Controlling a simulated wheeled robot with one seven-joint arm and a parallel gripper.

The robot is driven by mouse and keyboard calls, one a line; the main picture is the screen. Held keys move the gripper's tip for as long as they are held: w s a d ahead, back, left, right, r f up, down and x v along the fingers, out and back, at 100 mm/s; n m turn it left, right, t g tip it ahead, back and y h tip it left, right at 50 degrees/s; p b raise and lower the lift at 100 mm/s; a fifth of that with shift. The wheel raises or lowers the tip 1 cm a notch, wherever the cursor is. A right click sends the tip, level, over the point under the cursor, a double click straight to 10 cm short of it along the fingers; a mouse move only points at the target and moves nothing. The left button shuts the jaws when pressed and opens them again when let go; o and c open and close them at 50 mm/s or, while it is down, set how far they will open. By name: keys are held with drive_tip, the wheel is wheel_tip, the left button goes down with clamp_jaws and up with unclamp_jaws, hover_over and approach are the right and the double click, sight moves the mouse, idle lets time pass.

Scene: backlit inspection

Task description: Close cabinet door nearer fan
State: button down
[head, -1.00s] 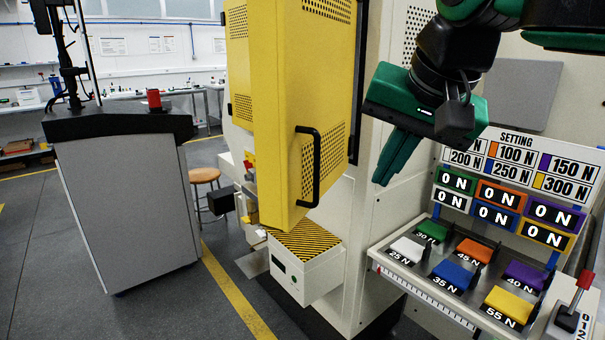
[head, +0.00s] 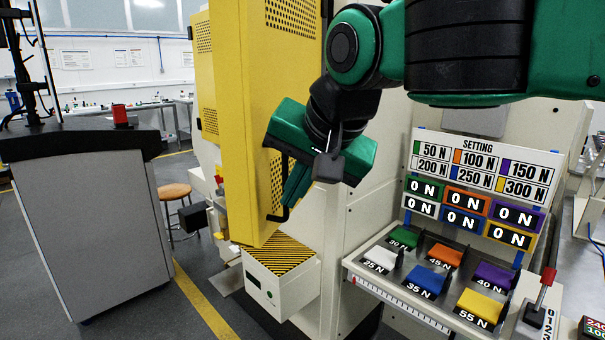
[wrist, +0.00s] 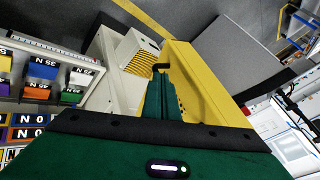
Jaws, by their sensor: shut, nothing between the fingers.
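A yellow cabinet door (head: 242,160) with perforated panels stands swung open in the head view, its edge toward me; it also shows in the wrist view (wrist: 205,90). Its black bar handle (head: 276,218) is mostly hidden behind my gripper. The handle's end shows in the wrist view (wrist: 161,67), just beyond my fingertips. My green gripper (head: 290,203) is shut and empty, pointing down in front of the handle side of the door. I cannot tell whether the fingers touch the door or handle. Another yellow panel (head: 205,75) stands behind it at left. I cannot make out a fan.
A white box with a striped top (head: 282,262) sits below the door. A force-setting panel (head: 478,185) and a tray of coloured blocks (head: 365,282) stand at right. A grey console (head: 90,230) with a red beacon (head: 120,115) stands left. A stool (head: 174,191) is behind.

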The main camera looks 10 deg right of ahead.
sight(264, 204)
drive_tip(key=w+a, duration=0.2)
drive_tip(key=a, duration=0.1)
drive_tip(key=shift+a, duration=0.2)
idle(0.3)
